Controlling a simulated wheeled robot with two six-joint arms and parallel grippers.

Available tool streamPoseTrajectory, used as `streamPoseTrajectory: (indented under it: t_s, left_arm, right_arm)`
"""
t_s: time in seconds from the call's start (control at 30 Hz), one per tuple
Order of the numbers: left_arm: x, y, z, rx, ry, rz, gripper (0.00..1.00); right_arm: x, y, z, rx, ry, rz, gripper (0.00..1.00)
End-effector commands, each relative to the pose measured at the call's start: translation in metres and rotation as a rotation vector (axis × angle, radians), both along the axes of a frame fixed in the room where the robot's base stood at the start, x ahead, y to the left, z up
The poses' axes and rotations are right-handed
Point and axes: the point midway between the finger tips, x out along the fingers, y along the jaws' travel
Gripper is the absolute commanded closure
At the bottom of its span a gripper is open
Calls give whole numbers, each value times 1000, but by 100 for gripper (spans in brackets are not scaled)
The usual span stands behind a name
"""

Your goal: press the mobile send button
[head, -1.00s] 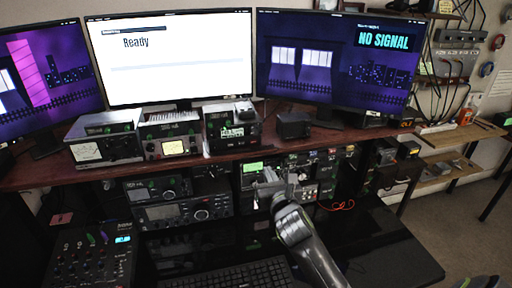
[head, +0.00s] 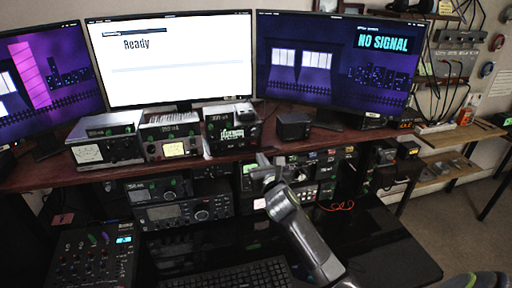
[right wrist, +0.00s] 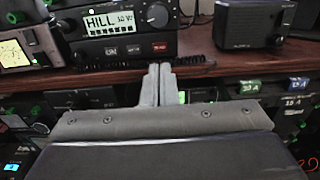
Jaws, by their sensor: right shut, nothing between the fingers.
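The mobile radio (head: 232,128) stands on the wooden shelf below the monitors in the head view. The right wrist view shows its lit display reading "HILL" (right wrist: 108,22), a round knob (right wrist: 156,15) and, on the lower front, a small red labelled button (right wrist: 159,48) beside a grey one (right wrist: 111,51). The red label is too small to read surely. My right gripper (head: 263,160) is shut and empty, below and to the right of the radio. In the right wrist view its fingertips (right wrist: 160,68) point up just below the red button, apparently apart from it.
A small black speaker box (head: 293,126) stands right of the radio, and a meter unit (head: 170,137) stands left. The shelf edge (right wrist: 215,68) lies close to my fingertips. Rack equipment (head: 320,170) fills the space beneath. A keyboard (head: 235,275) lies on the black desk.

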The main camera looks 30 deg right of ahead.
Motion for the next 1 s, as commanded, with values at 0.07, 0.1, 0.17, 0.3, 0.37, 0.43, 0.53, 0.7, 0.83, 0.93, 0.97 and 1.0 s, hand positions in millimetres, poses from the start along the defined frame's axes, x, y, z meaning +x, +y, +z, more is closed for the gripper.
streamPoseTrajectory:
  t_s: [0.07, 0.1, 0.17, 0.3, 0.37, 0.43, 0.53, 0.7, 0.83, 0.93, 0.97, 1.0]
  left_arm:
    - [0, 0, 2, 0, 0, 0, 60]
    - [0, 0, 3, 0, 0, 0, 60]
    - [0, 0, 4, 0, 0, 0, 60]
    - [0, 0, 6, 0, 0, 0, 60]
    - [0, 0, 6, 0, 0, 0, 60]
    - [0, 0, 6, 0, 0, 0, 60]
    - [0, 0, 7, 0, 0, 0, 60]
    - [0, 0, 7, 0, 0, 0, 60]
    - [0, 0, 7, 0, 0, 0, 60]
    - [0, 0, 7, 0, 0, 0, 60]
    - [0, 0, 7, 0, 0, 0, 60]
    - [0, 0, 7, 0, 0, 0, 60]
  right_arm:
    - [13, -3, 1, -2, -1, 0, 100]
    - [19, -4, 2, -1, -1, 0, 100]
    - [27, -7, 2, -1, -1, 0, 100]
    - [44, -10, 2, 0, -1, 0, 100]
    - [50, -12, 1, -1, 0, 0, 100]
    - [56, -13, 1, 0, 0, 0, 100]
    - [61, -15, 0, -1, 0, 0, 100]
    - [65, -16, 0, 0, 0, 0, 100]
    - [65, -16, 0, 0, 0, 0, 100]
    - [65, -16, 0, 0, 0, 0, 100]
    - [65, -16, 0, 0, -1, 0, 100]
    - [65, -16, 0, 0, 0, 0, 100]
